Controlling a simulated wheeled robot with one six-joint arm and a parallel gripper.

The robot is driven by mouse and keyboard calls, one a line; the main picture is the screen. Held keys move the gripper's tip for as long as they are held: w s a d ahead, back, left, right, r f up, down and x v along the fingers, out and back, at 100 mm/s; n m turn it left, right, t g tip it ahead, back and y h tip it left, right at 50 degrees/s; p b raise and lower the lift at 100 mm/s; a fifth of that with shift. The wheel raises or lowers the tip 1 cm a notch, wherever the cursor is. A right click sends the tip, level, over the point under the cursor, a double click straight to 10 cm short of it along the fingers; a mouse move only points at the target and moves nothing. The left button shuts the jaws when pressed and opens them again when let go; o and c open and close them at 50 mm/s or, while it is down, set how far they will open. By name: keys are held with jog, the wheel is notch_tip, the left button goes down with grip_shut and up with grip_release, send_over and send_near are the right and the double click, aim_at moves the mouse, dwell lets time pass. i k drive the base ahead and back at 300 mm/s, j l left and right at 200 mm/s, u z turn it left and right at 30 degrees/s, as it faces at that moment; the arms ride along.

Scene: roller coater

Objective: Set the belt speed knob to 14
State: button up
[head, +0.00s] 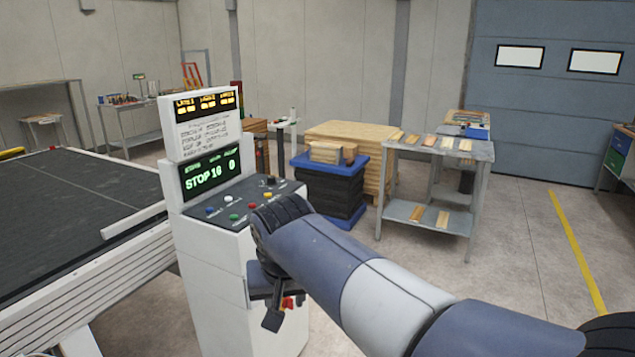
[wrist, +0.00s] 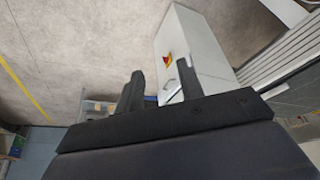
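The control console (head: 215,250) stands in the middle left of the head view. Its sloped panel (head: 215,213) carries several coloured buttons and a dark knob (head: 271,181) near the far right edge. The labels are too small to read, and my arm covers part of the panel. The green display (head: 209,175) reads STOP, 16 and 0. My gripper (head: 273,300) hangs below panel height in front of the console side, apart from the knob. In the wrist view my gripper (wrist: 161,70) has its fingers apart with nothing between them.
A red and yellow switch (wrist: 168,60) sits on the console's side. The dark conveyor belt (head: 75,205) lies left of the console. A blue-topped stack (head: 328,185) and a metal table (head: 436,150) stand behind.

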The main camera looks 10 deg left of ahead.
aim_at(271, 180)
jog(key=i+u, duration=0.1)
jog(key=i, duration=1.7)
jog(key=i+u, duration=0.3)
jog(key=i, duration=0.3)
jog(key=i+l+u, duration=0.15)
jog(key=i+u, duration=0.15)
jog(key=i, duration=0.25)
